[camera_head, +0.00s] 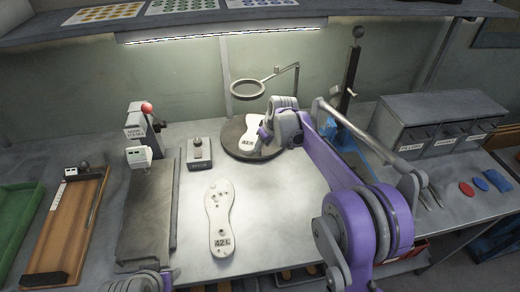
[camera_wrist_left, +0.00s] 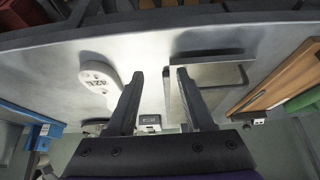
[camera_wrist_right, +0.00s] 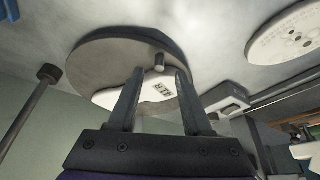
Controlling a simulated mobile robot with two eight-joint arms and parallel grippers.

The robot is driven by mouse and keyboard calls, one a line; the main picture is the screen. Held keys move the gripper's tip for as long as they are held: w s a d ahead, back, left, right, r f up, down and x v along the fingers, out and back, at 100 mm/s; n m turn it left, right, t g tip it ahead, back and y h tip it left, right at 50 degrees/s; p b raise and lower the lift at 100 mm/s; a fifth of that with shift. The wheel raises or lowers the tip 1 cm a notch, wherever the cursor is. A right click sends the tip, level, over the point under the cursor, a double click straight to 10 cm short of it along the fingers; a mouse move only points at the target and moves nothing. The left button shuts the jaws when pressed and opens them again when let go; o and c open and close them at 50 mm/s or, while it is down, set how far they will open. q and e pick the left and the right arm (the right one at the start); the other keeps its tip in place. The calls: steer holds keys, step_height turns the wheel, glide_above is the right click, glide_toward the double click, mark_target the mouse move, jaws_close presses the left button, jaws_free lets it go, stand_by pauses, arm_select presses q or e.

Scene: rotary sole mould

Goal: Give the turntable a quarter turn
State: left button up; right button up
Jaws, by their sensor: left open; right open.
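The turntable (camera_head: 232,147) is a dark round disc at the back middle of the bench. A white sole piece with a size label (camera_head: 251,132) lies on it, partly hidden behind my right gripper. In the right wrist view the turntable (camera_wrist_right: 92,62) carries a short upright peg (camera_wrist_right: 159,62) near its rim. My right gripper (camera_wrist_right: 159,78) is open; its fingertips appear on either side of the peg, but I cannot tell whether they touch it. My left gripper (camera_wrist_left: 160,73) is open and empty, near the bench's front edge.
A loose white sole marked 42 L (camera_head: 219,212) lies mid-bench. A dark plate with a red-knobbed device (camera_head: 147,205), a small grey block (camera_head: 199,155) and a wooden board (camera_head: 62,235) stand left. A magnifier ring (camera_head: 247,89) rises behind the turntable; grey bins (camera_head: 437,120) stand right.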

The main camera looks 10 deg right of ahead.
mark_target(260, 151)
steer(key=shift+x, duration=2.25)
steer(key=shift+c, duration=0.3)
jaws_close()
steer(key=shift+d, duration=0.1)
